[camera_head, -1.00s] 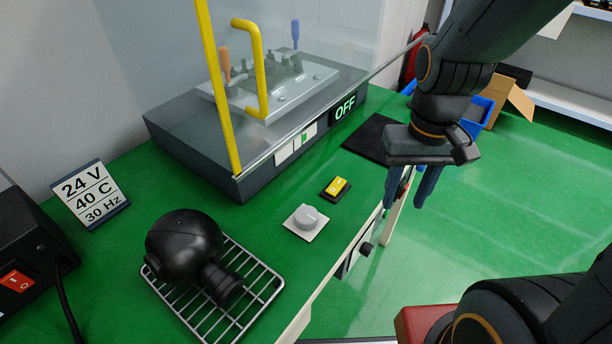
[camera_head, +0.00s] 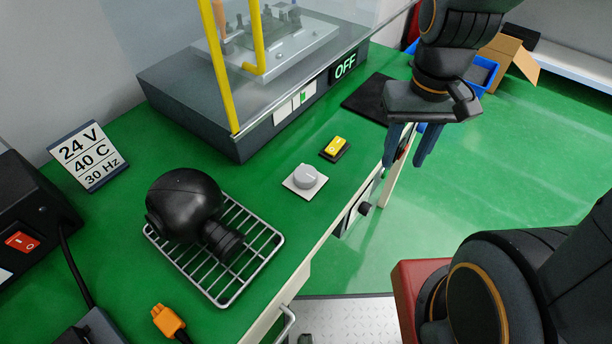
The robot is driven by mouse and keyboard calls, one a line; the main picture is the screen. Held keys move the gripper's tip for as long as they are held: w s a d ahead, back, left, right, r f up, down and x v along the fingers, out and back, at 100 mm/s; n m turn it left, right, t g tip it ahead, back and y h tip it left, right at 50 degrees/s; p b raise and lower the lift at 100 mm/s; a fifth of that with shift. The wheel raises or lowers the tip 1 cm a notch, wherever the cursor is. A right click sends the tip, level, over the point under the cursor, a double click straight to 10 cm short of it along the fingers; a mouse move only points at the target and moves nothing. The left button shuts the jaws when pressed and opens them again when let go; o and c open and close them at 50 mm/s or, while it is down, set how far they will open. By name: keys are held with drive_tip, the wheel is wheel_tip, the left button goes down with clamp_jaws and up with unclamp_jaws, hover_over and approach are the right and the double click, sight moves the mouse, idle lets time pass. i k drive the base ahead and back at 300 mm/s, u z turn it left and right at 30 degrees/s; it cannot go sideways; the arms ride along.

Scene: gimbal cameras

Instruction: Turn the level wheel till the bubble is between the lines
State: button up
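A grey round knob (camera_head: 306,176) on a white square plate lies on the green bench, near its front edge; it may be the level wheel, but I cannot tell. A black rounded camera-like device (camera_head: 185,204) with a short lens barrel rests on a wire rack (camera_head: 262,262). No bubble or marking lines can be made out. My gripper (camera_head: 408,160) hangs at the upper right, beyond the bench's front edge, fingers pointing down and apart. Nothing shows between the fingers. It is well away from the knob and the device.
A machine with a yellow-framed clear guard (camera_head: 190,120) and an OFF display (camera_head: 345,67) stands behind. A yellow switch (camera_head: 335,147) sits beside the knob. A sign (camera_head: 88,156), a black box with red switch (camera_head: 22,241) and an orange connector (camera_head: 168,320) are at left.

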sight(305, 176)
drive_tip(key=k, duration=1.2)
drive_tip(key=u, duration=0.3)
drive_tip(key=i, duration=0.7)
drive_tip(key=z, duration=0.3)
